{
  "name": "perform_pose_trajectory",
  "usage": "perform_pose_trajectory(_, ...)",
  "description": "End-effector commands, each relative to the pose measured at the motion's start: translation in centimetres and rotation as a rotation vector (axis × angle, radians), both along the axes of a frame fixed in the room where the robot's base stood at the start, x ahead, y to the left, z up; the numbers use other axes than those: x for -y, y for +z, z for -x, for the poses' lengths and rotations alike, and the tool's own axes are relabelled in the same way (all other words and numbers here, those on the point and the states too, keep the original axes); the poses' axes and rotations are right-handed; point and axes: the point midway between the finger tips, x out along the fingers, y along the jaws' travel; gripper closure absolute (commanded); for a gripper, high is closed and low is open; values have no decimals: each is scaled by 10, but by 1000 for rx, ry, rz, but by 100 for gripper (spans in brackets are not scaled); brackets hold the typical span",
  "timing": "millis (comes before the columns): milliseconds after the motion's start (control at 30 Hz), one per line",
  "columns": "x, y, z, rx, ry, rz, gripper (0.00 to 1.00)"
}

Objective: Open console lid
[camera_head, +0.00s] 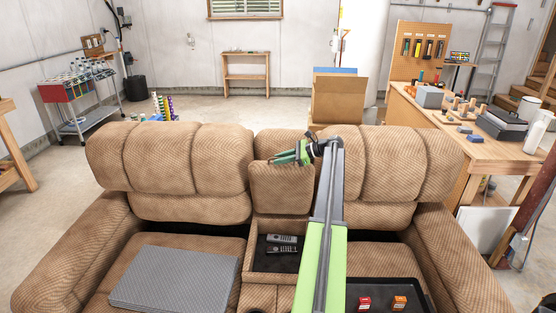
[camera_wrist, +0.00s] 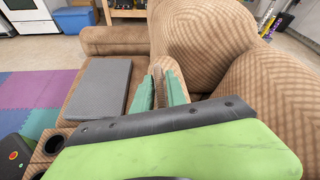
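The brown fabric console lid (camera_head: 281,190) stands raised against the middle backrest of the sofa in the head view. Below and in front of it, the console bin (camera_head: 250,262) is uncovered, with two remotes (camera_head: 282,244) inside. My gripper (camera_head: 284,157) is at the top edge of the raised lid, with its green fingers pointing left. In the wrist view, my gripper's fingers (camera_wrist: 160,90) are apart, with a strip of brown fabric between them. Whether they touch the fabric is not clear. My arm hides part of the lid's right side and the bin's right side.
A grey flat box (camera_head: 178,279) lies on the left seat. A black tray (camera_head: 410,293) with small red and orange boxes is on the right seat. Cup holders (camera_wrist: 55,141) are at the console's front. A wooden workbench (camera_head: 480,150) stands behind at the right.

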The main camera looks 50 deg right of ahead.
Motion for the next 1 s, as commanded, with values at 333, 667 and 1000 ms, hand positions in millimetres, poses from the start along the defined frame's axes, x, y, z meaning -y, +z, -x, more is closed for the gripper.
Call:
perform_pose_trajectory(333, -3, 5, -2, 1, 6, -1, 80)
perform_pose_trajectory(667, 2, 63, 20, 1, 2, 0, 80)
perform_pose_trajectory(1000, 18, 104, 93, 1, 4, 0, 80)
